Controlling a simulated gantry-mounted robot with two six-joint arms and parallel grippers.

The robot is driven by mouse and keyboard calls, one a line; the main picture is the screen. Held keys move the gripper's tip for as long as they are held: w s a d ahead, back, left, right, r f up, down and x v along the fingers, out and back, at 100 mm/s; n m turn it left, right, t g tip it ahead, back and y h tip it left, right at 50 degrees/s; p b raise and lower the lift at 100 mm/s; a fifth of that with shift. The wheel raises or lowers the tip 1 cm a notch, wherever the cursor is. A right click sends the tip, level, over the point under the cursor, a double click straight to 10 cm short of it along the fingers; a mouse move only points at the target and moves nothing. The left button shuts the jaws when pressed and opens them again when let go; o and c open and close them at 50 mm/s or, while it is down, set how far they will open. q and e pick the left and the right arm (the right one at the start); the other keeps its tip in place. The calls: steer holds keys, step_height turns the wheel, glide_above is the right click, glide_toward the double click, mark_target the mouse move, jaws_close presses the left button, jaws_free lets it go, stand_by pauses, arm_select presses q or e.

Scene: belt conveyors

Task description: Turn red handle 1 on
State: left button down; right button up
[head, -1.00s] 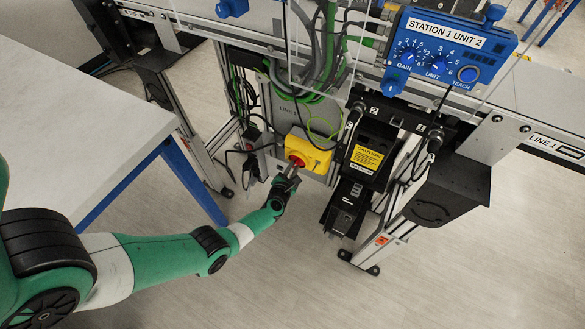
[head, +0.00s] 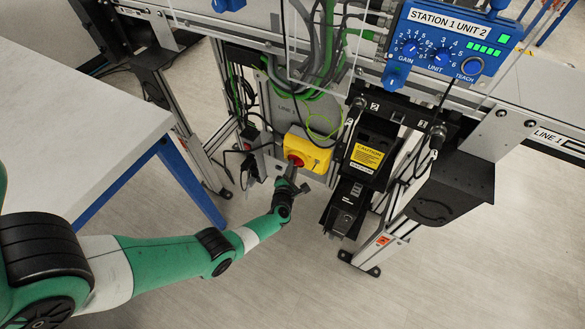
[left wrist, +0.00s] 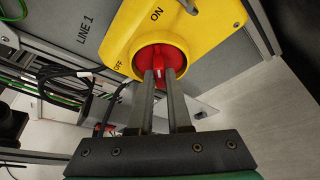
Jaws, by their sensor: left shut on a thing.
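The red handle (head: 294,160) is a round knob with a raised grip on a yellow switch box (head: 312,153) under the conveyor. In the left wrist view the red handle (left wrist: 163,52) sits on the yellow box face (left wrist: 122,38), marked ON above it and OFF to its left. Its grip stands upright in that view, roughly in line with ON. My left gripper (head: 292,172) reaches the handle from below. In the left wrist view its two fingers (left wrist: 160,76) lie on either side of the grip, shut on it. My right gripper is out of view.
Cables (head: 245,110) hang left of the box. A black unit with a yellow caution label (head: 366,157) stands just right. A white table (head: 75,120) is at the left. Above is a blue station panel (head: 448,42) with green lights lit. The floor below is clear.

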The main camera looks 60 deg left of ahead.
arm_select(q)
steer(key=c, duration=0.9)
jaws_free()
steer(key=shift+o, duration=0.2)
steer(key=p+v, duration=0.7)
steer(key=v, duration=0.4)
steer(key=shift+s+d, duration=0.2)
steer(key=shift+r, duration=0.15)
